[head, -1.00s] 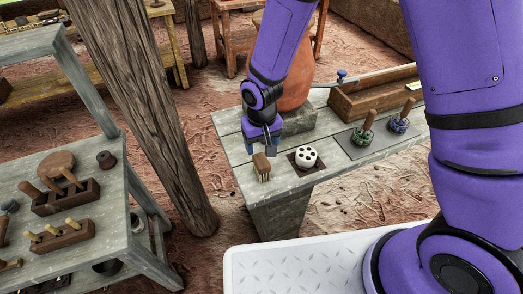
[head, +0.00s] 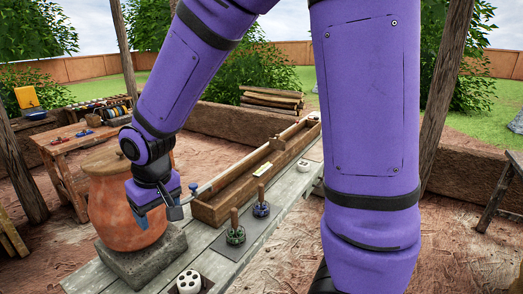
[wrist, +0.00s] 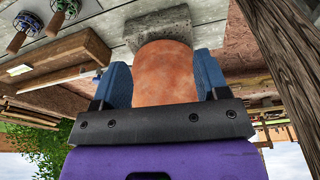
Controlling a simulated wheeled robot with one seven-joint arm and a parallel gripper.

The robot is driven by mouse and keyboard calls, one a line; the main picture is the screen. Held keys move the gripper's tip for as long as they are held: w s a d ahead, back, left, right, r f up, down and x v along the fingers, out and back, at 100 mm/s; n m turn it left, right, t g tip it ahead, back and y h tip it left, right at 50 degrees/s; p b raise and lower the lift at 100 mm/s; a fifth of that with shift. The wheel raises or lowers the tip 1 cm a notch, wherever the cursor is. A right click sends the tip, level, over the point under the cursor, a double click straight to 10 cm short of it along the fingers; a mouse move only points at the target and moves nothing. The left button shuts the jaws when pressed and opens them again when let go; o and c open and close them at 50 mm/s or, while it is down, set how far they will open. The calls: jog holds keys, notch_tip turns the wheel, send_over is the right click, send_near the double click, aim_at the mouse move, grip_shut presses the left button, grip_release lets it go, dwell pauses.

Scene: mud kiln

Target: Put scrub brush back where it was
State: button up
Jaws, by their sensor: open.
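The scrub brush is in neither current view. My gripper (head: 157,212) is open and empty in front of the orange clay pot (head: 108,220), in the head view. In the wrist view its two blue fingers stand wide apart (wrist: 158,88), with the pot (wrist: 165,65) showing between them. I cannot tell whether a finger touches the pot. The near end of the grey plank bench (head: 85,284), left of the white dotted block (head: 188,282), is cut off by the picture's lower edge.
The pot stands on a stone block (head: 150,262). Two wooden-handled stamps, one green (head: 235,236) and one blue (head: 261,209), stand upright on a dark mat. A long wooden trough (head: 215,208) runs along the bench behind them. A wooden post (wrist: 285,50) shows at right in the wrist view.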

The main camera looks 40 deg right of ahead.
jog(key=s+d+r+m+t, duration=0.1)
jog(key=s+d+r, duration=0.6)
jog(key=s+r, duration=0.1)
jog(key=s+d+r+m+t, duration=0.1)
jog(key=s+d+r+t, duration=0.1)
jog(key=s+d+r, duration=0.4)
jog(key=s+r, duration=0.2)
jog(key=s, duration=0.2)
jog(key=shift+s+d+r, duration=0.15)
jog(key=shift+s+d, duration=0.1)
jog(key=shift+d, duration=0.1)
